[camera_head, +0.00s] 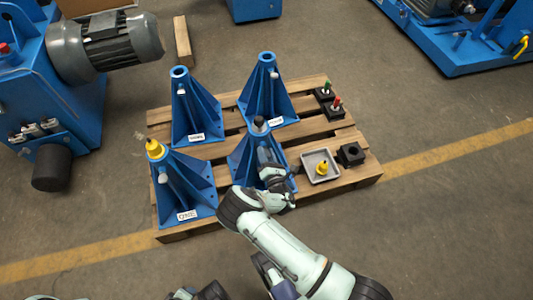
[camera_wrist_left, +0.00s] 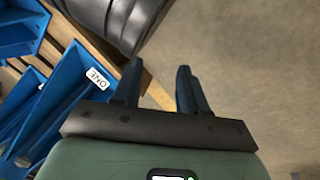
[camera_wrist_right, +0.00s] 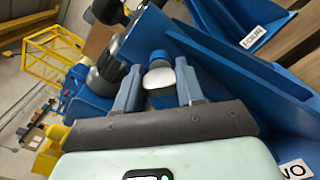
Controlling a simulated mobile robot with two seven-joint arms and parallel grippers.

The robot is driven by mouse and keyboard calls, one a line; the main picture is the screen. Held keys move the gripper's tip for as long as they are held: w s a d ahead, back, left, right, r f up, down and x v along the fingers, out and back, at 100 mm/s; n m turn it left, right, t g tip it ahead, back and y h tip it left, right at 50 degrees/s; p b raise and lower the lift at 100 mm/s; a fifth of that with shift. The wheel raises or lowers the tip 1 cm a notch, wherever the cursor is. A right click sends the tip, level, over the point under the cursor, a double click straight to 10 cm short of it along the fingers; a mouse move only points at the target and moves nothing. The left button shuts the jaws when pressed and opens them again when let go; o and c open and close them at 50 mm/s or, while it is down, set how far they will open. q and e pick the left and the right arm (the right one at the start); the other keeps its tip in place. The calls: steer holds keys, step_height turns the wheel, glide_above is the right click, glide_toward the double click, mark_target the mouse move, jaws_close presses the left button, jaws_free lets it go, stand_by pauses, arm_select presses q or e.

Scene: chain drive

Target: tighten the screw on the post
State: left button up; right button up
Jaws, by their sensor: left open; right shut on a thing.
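Several blue posts stand on a wooden pallet in the head view. My right gripper (camera_head: 272,170) is at the front right post (camera_head: 244,155), which has a dark cap (camera_head: 259,123) on top. In the right wrist view my right gripper (camera_wrist_right: 158,88) is shut on a pale-ended screw (camera_wrist_right: 158,76) on the side of that post (camera_wrist_right: 235,75); its label is partly cut off and ends in "WO". The screw is hidden in the head view. My left gripper (camera_wrist_left: 160,85) is open and empty in the left wrist view, near the post labelled ONE (camera_wrist_left: 65,70).
The front left post (camera_head: 185,190) has a yellow piece (camera_head: 154,148) on top. A grey tray (camera_head: 309,161) holds a yellow piece, beside a black block (camera_head: 351,154). Red (camera_head: 337,103) and green (camera_head: 327,87) topped pieces stand behind. A motor machine (camera_head: 70,85) stands left.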

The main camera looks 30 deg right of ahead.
steer(key=m+p, duration=0.1)
steer(key=m, duration=0.3)
steer(key=shift+m, duration=0.4)
steer(key=m, duration=0.5)
steer(key=shift+f+p, duration=0.1)
steer(key=shift+p, duration=0.3)
steer(key=m, duration=0.5)
steer(key=shift+m+p, duration=0.3)
steer(key=shift+m, duration=0.1)
steer(key=m, duration=0.6)
arm_select(q)
steer(key=shift+h, duration=0.3)
steer(key=r, duration=0.1)
steer(key=s+d+r, duration=0.1)
steer(key=d+r, duration=0.1)
steer(key=shift+s+r, duration=0.35)
steer(key=shift+r, duration=0.05)
arm_select(e)
steer(key=m, duration=0.6)
steer(key=shift+s+a+f, duration=0.1)
steer(key=o, duration=0.9)
steer(key=shift+m, duration=0.3)
steer(key=shift+o, duration=0.7)
